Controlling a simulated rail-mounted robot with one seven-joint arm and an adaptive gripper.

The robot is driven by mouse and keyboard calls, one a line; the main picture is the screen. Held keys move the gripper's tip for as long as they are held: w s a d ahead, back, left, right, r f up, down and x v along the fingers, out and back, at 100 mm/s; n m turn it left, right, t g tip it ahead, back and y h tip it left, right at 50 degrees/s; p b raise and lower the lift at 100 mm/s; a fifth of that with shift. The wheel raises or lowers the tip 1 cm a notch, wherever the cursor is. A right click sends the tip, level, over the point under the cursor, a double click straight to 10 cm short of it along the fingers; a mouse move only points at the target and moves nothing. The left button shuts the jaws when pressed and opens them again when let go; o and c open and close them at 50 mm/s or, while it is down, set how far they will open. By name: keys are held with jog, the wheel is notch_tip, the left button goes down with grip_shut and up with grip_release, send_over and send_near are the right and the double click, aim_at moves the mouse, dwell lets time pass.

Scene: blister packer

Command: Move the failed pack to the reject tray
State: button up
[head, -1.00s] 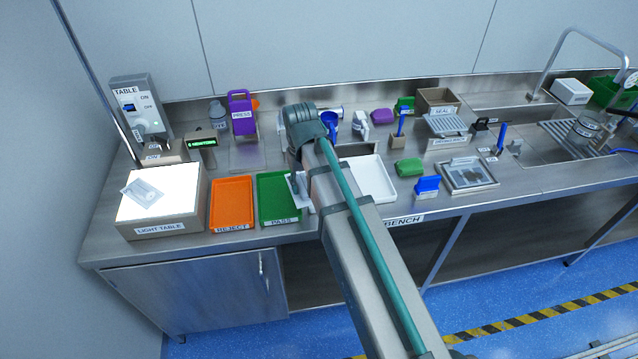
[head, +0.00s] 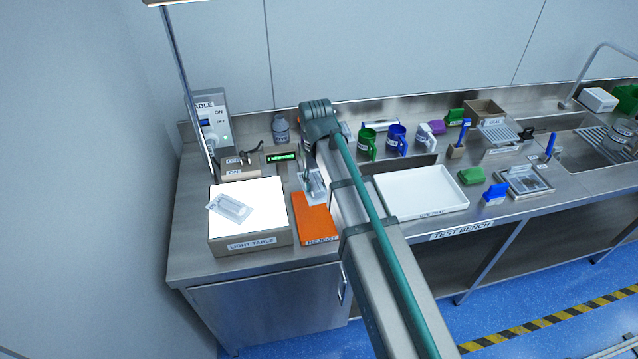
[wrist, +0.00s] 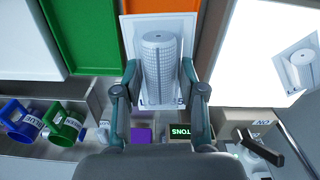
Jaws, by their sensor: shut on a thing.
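My gripper (wrist: 160,72) is shut on a clear blister pack (wrist: 162,50) with a grey-white ribbed cylinder on a white printed card. In the head view this pack (head: 315,187) is held at the far end of the orange reject tray (head: 316,226), apparently above it. In the wrist view part of the orange tray (wrist: 160,5) shows beyond the pack. A second similar pack (head: 230,208) lies on the lit light table (head: 250,237), and shows at right in the wrist view (wrist: 302,68). I cannot tell from the prints which pack failed.
The green pass tray (wrist: 85,38) lies beside the orange tray; my arm hides it in the head view. Mugs (head: 397,140) and a white tray (head: 425,190) stand right of my arm. A switch box (head: 212,122) and small lit display (head: 282,157) stand behind the light table.

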jog(key=shift+r, duration=0.1)
dwell(0.5)
jog(key=b, duration=0.5)
send_over(317, 220)
jog(key=shift+f, duration=6.5)
jog(key=shift+f, duration=0.55)
jog(key=o, duration=1.9)
